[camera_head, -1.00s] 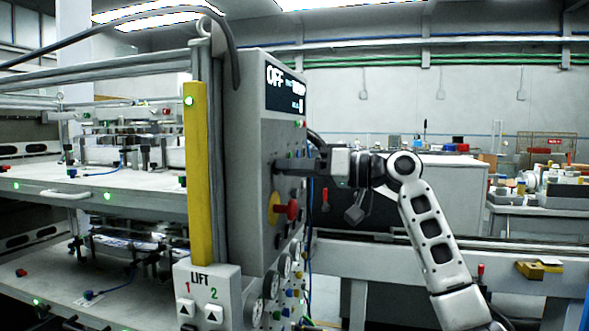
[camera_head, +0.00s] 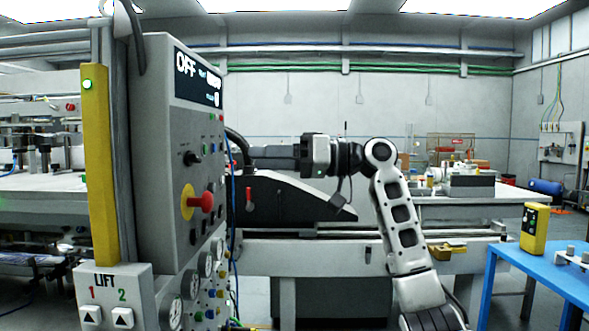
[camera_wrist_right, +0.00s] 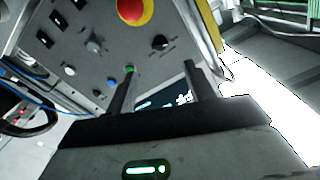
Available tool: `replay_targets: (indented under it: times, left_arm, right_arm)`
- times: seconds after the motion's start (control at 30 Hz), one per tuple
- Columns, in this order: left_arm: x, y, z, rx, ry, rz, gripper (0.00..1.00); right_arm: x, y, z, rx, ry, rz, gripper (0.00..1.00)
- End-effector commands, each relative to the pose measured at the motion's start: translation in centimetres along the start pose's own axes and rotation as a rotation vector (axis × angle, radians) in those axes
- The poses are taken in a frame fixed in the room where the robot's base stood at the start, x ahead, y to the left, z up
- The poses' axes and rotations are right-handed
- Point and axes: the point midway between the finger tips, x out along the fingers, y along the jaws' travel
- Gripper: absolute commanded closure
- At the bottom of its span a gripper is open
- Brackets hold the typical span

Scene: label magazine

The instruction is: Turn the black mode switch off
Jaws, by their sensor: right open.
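The black mode switch (camera_head: 191,158) is a small knob on the grey control panel (camera_head: 160,110), above the red emergency knob (camera_head: 203,201) on its yellow disc. The panel's display (camera_head: 198,80) reads OFF. In the right wrist view the switch (camera_wrist_right: 160,43) shows beyond the fingertips, untouched. My right gripper (camera_head: 256,152) is to the right of the panel, clear of the switch. Its two fingers are apart and empty in the right wrist view (camera_wrist_right: 160,76). My left gripper is out of view.
A yellow post (camera_head: 100,170) and a LIFT box (camera_head: 112,295) stand left of the panel. Gauges (camera_head: 205,264) line its lower part. A blue table (camera_head: 545,270) with a yellow device (camera_head: 534,228) is at right. A blue cable hangs beside the panel.

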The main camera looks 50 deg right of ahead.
Motion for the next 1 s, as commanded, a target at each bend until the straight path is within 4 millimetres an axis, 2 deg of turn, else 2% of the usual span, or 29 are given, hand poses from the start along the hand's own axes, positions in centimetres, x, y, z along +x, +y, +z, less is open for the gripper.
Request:
replay_targets:
  times: [0.1, 0.3, 1.0]
  left_arm:
    - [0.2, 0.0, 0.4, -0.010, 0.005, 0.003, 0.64]
    - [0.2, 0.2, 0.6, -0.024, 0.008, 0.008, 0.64]
    - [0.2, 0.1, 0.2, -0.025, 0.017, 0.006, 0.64]
  right_arm:
    - [-2.4, 0.2, 0.2, 0.001, 0.001, 0.003, 0.47]
    - [-4.6, 0.1, 0.1, 0.001, 0.000, 0.001, 0.47]
    - [-4.9, 0.1, 0.1, 0.003, -0.002, 0.002, 0.47]
